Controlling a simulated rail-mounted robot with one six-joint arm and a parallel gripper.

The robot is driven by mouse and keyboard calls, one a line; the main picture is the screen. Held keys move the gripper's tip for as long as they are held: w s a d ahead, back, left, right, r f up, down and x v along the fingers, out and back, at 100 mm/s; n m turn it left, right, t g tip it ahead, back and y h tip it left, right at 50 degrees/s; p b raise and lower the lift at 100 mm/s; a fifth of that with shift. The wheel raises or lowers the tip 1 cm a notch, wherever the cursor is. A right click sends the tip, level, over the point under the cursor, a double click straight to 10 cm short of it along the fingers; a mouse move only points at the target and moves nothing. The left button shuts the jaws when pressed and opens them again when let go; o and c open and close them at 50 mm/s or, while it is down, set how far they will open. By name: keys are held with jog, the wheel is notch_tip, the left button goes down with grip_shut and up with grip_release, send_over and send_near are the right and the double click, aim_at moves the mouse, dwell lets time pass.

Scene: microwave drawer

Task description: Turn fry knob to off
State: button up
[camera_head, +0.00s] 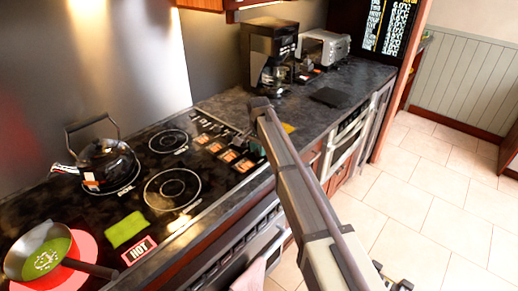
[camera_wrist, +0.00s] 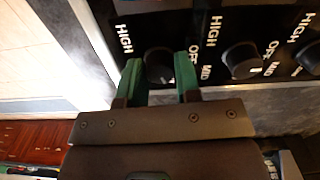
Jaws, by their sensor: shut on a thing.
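In the wrist view my gripper (camera_wrist: 160,82) has its two green fingers on either side of a black round knob (camera_wrist: 158,64) and is shut on it. The panel print beside this knob reads HIGH on its left and OFF on its right. The knob's pointer mark is not clear, so its setting cannot be told. No FRY label is readable in either view. In the head view my gripper (camera_head: 246,143) is at the right end of the black cooktop's control strip (camera_head: 215,135), partly hidden by my arm.
More black knobs (camera_wrist: 242,60) sit to the right in the wrist view. On the cooktop are a kettle (camera_head: 105,160), a green cloth-like square (camera_head: 126,229) and a pan (camera_head: 40,252) on the red burner. A coffee maker (camera_head: 268,55) and toaster oven (camera_head: 323,47) stand at the back.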

jog(key=shift+n, duration=0.5)
jog(key=n, duration=0.2)
jog(key=shift+n, duration=0.4)
jog(key=n, duration=0.3)
jog(key=shift+n, duration=0.4)
jog(key=n, duration=0.6)
jog(key=shift+n, duration=0.3)
jog(key=o, duration=0.9)
